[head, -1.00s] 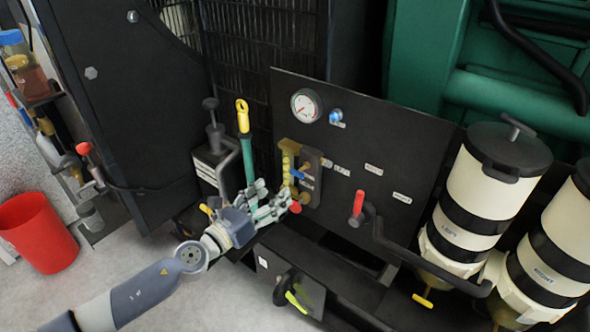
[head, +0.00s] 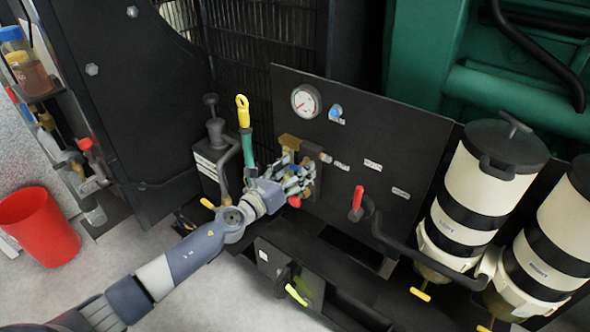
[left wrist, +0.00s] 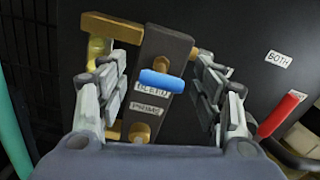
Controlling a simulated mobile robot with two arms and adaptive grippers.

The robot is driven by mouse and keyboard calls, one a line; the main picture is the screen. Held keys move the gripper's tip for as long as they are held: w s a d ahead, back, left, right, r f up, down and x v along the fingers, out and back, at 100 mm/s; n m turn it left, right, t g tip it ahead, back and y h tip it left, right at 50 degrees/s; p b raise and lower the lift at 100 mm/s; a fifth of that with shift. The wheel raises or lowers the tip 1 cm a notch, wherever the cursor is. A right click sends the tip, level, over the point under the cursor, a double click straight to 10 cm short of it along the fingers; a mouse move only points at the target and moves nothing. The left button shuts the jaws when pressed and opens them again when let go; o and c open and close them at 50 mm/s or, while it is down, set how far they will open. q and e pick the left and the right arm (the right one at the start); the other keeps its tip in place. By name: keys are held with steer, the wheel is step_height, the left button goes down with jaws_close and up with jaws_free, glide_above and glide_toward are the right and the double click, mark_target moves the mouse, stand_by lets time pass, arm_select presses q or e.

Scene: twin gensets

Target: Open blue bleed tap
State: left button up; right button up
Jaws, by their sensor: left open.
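The blue bleed tap (left wrist: 162,81) shows in the left wrist view as a short blue handle on a dark valve block (left wrist: 166,50), just above a label reading BLEED. It lies roughly crosswise to the block, slightly tilted. My left gripper (left wrist: 165,95) is open, with one finger on each side of the block and the blue handle between them, apart from both. In the head view my left gripper (head: 298,178) is at the brass-fitted block on the black panel and hides most of the tap. My right gripper is not in view.
A pressure gauge (head: 306,103) and a blue knob (head: 335,112) sit above on the panel. A red-handled lever (head: 358,198) is to the right, beside two white canisters (head: 484,190). A yellow-topped green handle (head: 243,115) stands close left of the gripper.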

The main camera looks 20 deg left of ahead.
arm_select(q)
steer(key=c, duration=0.9)
